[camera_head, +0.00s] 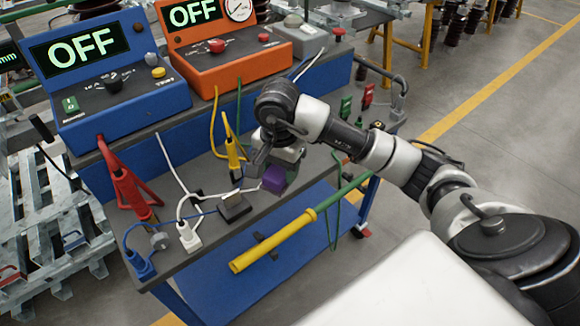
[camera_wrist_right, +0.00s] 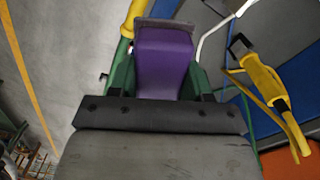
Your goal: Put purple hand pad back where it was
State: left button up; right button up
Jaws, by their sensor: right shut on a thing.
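The purple hand pad (camera_head: 274,179) is a small block held by my right gripper (camera_head: 268,170), above the front part of the grey bench top. In the right wrist view the purple pad (camera_wrist_right: 164,62) sits between the two fingers of the gripper (camera_wrist_right: 164,75), which are shut on it. A dark edge lies across the pad's far end. From the head view I cannot tell how high the pad is above the bench. My left gripper is not in view.
The bench (camera_head: 215,235) holds a blue unit (camera_head: 120,95) and an orange unit (camera_head: 230,70), both with OFF displays. A yellow-green pole (camera_head: 285,235) lies below the front edge.

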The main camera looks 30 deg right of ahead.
jog(key=w+d+f, duration=0.3)
jog(key=w+d+f+p, duration=0.1)
jog(key=w+d+f, duration=0.2)
jog(key=d, duration=0.1)
jog(key=shift+w, duration=0.35)
jog(key=shift+d+f, duration=0.1)
jog(key=shift+f, duration=0.05)
notch_tip(320, 180, down, 3)
jog(key=shift+f+p, duration=0.15)
jog(key=shift+p, duration=0.2)
jog(key=shift+f, duration=0.2)
jog(key=shift+f, duration=0.2)
jog(key=o, duration=0.9)
